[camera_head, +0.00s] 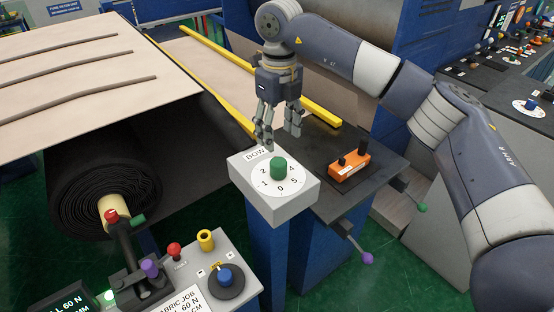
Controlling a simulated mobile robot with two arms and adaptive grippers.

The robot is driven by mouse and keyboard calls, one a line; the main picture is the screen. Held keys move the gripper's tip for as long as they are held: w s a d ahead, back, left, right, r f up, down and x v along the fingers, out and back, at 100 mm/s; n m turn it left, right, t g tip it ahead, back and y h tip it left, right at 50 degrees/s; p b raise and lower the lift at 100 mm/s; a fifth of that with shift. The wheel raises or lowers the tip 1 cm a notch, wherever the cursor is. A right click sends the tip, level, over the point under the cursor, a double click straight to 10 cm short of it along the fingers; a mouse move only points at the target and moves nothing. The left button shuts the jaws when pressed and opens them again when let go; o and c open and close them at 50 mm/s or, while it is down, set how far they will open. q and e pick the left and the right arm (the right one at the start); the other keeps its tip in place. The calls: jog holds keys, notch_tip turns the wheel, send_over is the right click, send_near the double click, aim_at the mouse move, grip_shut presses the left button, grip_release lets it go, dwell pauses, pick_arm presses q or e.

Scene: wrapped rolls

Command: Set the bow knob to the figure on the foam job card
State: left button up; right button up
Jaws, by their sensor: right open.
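The bow knob (278,167) is a short green cylinder on a round white dial (265,186). The dial sits on a pale box (275,207) labelled BOW. The figures 2, 1, 0, 5 and 4 show around the knob; which one it points to cannot be told. My right gripper (279,134) is open and points down, above and just behind the knob, apart from it. No card marked foam can be made out. A card (182,303) headed FABRIC JOB is partly cut off at the bottom edge. My left gripper is out of view.
An orange block (348,168) with black knobs lies on the dark ledge right of the box. A control panel (240,262) with a blue knob (224,277) and yellow and red parts stands at the front. A black roll (100,190) is at left.

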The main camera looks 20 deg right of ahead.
aim_at(279, 161)
notch_tip(279, 161, down, 9)
jog(key=p, duration=0.4)
jog(key=shift+s+f, duration=0.1)
jog(key=shift+f, duration=0.05)
jog(key=shift+a+f, duration=0.1)
jog(key=shift+f, duration=0.45)
jog(key=c, duration=1.1)
